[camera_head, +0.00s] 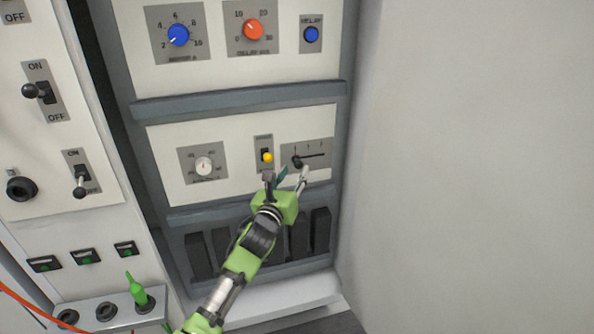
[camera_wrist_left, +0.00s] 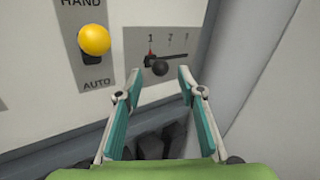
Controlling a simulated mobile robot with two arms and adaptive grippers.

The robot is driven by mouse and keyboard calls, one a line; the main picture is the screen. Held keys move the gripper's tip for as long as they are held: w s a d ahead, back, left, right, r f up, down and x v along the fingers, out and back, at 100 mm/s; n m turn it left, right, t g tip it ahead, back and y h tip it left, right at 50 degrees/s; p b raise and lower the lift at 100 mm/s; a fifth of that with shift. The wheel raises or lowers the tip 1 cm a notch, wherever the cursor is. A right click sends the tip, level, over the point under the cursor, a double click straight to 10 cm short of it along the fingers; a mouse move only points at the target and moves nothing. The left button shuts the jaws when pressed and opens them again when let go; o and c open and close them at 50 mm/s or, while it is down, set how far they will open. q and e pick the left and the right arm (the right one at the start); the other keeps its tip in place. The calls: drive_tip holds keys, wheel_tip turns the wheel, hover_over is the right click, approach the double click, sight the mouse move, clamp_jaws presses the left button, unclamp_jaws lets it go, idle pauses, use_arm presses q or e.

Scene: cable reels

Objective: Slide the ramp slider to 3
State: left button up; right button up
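The ramp slider (camera_head: 298,162) is a black knob on a dark horizontal slot in a grey plate with marks 1, 2 and 3. In the left wrist view the slider knob (camera_wrist_left: 160,68) is below the 1, at the left end of the slot, with a small red pointer at the 1. My left gripper (camera_head: 287,174) is in front of the panel, just below the slider plate. In the left wrist view my left gripper (camera_wrist_left: 157,80) has its fingers apart, the knob appearing between the tips. Contact cannot be told. My right gripper is not in view.
A yellow-tipped HAND/AUTO switch (camera_wrist_left: 94,40) is just left of the slider plate. A white-faced dial (camera_head: 204,166) is further left. A grey ledge (camera_head: 250,207) runs below the panel. A plain wall (camera_head: 470,160) stands to the right.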

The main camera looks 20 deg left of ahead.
sight(297, 168)
use_arm(q)
drive_tip(key=shift+w, duration=1.75)
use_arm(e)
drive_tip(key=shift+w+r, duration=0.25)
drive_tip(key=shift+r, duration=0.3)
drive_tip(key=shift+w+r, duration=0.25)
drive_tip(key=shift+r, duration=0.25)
use_arm(q)
clamp_jaws()
